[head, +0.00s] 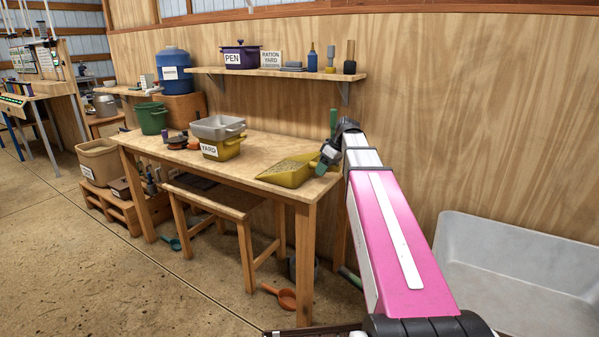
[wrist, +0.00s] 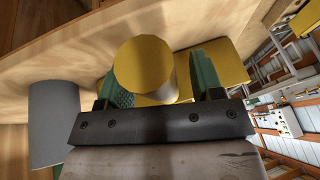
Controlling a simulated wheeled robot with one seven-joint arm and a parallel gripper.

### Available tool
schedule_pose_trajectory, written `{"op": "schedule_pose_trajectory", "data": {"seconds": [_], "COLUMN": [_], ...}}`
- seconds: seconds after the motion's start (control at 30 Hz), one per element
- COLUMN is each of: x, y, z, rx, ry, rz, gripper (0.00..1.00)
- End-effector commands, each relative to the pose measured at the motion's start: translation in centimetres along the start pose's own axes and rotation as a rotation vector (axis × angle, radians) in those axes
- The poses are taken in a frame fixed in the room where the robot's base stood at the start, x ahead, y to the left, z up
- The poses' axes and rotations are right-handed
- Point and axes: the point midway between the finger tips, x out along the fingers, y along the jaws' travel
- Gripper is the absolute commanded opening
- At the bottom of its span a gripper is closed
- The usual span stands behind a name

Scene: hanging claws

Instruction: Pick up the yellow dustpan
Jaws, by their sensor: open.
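The yellow dustpan (head: 288,172) lies on the right end of the wooden table (head: 262,150), with grainy light material in its pan. Its right end is partly hidden by my gripper (head: 324,158), which is at that end of the dustpan. In the wrist view, a round yellow end (wrist: 145,64), apparently the dustpan's handle, shows between the green fingers of my gripper (wrist: 158,82). Part of a wider yellow surface (wrist: 218,62) shows behind. The fingers are apart on either side; I cannot tell whether they touch it.
A grey bin on a yellow bin marked YARD (head: 222,150) stands left of the dustpan. A shelf (head: 290,73) with a purple pot and bottles hangs above. A stool (head: 212,198) stands before the table. A pale tub (head: 520,270) is at right. A grey cylinder (wrist: 54,120) shows in the wrist view.

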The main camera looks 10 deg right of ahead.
Motion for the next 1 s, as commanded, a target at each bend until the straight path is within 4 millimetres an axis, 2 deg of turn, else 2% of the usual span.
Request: {"op": "schedule_pose_trajectory", "data": {"seconds": [0.27, 0.37, 0.4, 0.47, 1.0], "x": [0.05, 0.05, 0.05, 0.05, -0.45], "y": [0.01, 0.01, 0.02, 0.02, -0.07], "z": [0.02, 0.02, 0.02, 0.02, -0.22], "rx": [0.000, 0.000, 0.000, 0.000, 0.000], "ry": [0.000, 0.000, 0.000, 0.000, 0.001], "rz": [0.000, 0.000, 0.000, 0.000, 0.001], "gripper": [0.60, 0.31, 0.18, 0.00, 0.00]}}
